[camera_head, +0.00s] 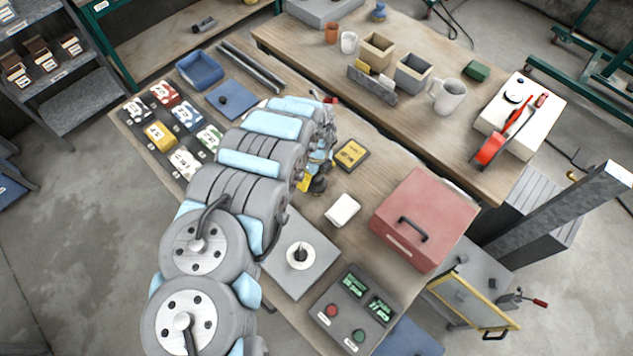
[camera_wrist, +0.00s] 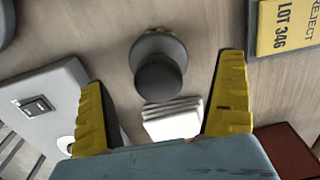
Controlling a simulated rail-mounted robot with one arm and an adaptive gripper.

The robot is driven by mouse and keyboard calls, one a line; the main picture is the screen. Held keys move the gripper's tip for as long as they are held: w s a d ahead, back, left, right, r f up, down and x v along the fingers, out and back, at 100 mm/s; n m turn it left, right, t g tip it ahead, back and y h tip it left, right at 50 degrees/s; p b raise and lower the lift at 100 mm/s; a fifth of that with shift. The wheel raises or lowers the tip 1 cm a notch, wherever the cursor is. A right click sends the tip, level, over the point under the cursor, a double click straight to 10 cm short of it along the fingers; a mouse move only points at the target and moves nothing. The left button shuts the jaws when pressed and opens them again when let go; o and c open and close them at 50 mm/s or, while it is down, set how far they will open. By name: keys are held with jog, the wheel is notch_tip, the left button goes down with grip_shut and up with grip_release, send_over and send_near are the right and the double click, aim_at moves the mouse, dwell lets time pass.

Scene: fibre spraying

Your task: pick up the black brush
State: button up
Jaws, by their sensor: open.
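My gripper (camera_head: 315,176) is over the wooden table in the head view, pointing down. In the wrist view its two yellow fingers (camera_wrist: 164,78) are apart and empty. A dark round thing with a smaller black knob, which looks like the black brush (camera_wrist: 158,72), stands on the table below, between the fingers in the picture. I see it nearly end-on from above, so its full shape is unclear. I cannot tell its exact distance from the fingertips. In the head view my arm and gripper largely hide that spot.
A white block (camera_head: 342,210) lies close by, with a yellow-labelled reject box (camera_head: 351,154) behind. A red case (camera_head: 424,220) stands to the right. A grey plate with a white disc (camera_head: 299,254) and a button panel (camera_head: 351,308) are nearer. Coloured boxes (camera_head: 160,135) fill the left.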

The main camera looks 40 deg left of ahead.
jog(key=shift+s+d+f, duration=0.1)
jog(key=shift+d+f, duration=0.1)
jog(key=shift+f, duration=0.55)
jog(key=shift+a+f, duration=0.1)
jog(key=shift+f, duration=0.9)
jog(key=shift+c, duration=0.3)
jog(key=c, duration=1.3)
